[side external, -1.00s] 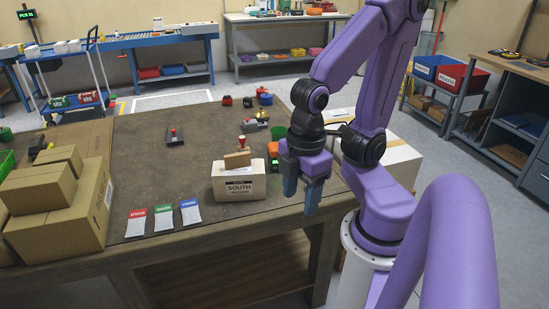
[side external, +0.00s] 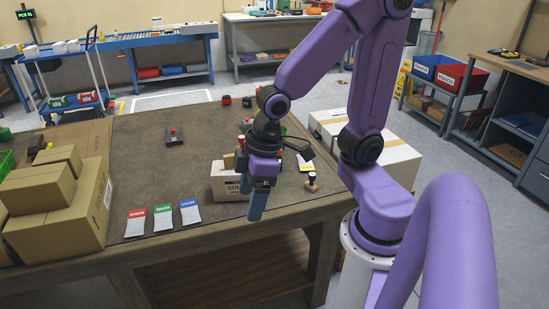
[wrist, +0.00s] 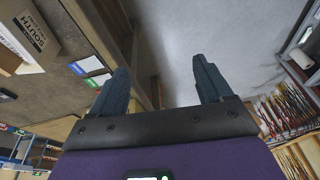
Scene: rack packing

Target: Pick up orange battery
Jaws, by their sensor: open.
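I cannot make out the orange battery for certain in either current view; the spot just behind the South box, where an orange item showed earlier, is covered by my arm and gripper. My gripper (side external: 256,207) is in front of the South box (side external: 226,186) in the side view, its blue-grey fingers pointing down near the table's front edge. In the wrist view my gripper (wrist: 162,72) has its two fingers wide apart with nothing between them. The South box also shows in the wrist view (wrist: 35,38) at the upper left.
Red, green and blue labelled cards (side external: 163,218) lie along the front of the table (side external: 150,180). Stacked cardboard boxes (side external: 85,215) stand at the left. A stamp (side external: 173,137) lies farther back, and another stamp (side external: 312,182) stands right of my gripper. The middle left of the tabletop is clear.

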